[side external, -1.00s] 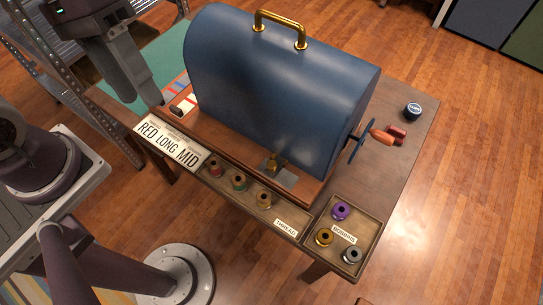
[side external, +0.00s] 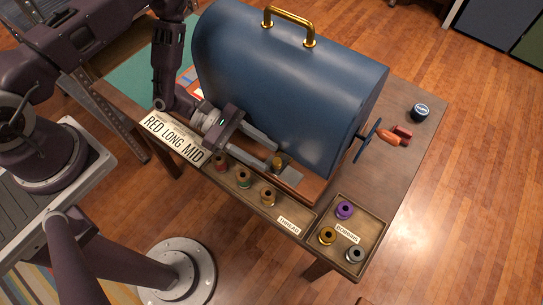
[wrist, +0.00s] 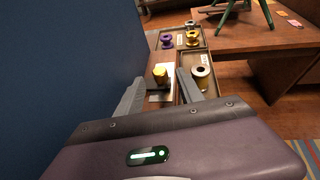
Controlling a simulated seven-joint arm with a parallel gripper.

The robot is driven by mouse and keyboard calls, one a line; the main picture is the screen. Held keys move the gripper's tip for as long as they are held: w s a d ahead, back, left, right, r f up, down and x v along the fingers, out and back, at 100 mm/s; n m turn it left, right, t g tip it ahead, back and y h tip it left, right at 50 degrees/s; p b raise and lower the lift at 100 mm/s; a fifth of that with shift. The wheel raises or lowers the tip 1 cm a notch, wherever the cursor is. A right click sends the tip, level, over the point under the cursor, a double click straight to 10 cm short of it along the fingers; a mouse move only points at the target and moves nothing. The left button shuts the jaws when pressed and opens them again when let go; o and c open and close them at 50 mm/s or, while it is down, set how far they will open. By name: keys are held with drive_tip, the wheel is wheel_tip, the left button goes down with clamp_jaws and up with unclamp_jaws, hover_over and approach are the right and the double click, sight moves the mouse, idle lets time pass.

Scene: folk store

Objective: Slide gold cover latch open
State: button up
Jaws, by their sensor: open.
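The blue domed cover (side external: 290,80) has a brass handle on top and stands on a wooden base. The gold latch knob (side external: 278,162) stands on a grey plate (side external: 291,177) at the cover's front lower edge; the knob also shows in the wrist view (wrist: 160,75). My gripper (side external: 277,158) is open and low along the cover's front. In the wrist view, my open fingertips (wrist: 162,77) lie to either side of the knob, which appears between or just beyond them. I cannot tell whether either finger touches it. The lower part of the latch is partly hidden.
A thread tray (side external: 301,212) with several spools runs along the table's front edge, close to my lower finger. A bobbins tray (side external: 377,222) sits at the front right. A sign reading RED LONG MID (side external: 172,139) lies left. A crank handle (side external: 390,137) projects at right.

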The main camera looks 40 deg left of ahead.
drive_tip(key=shift+x, duration=1.5)
clamp_jaws()
drive_tip(key=shift+r, duration=0.1)
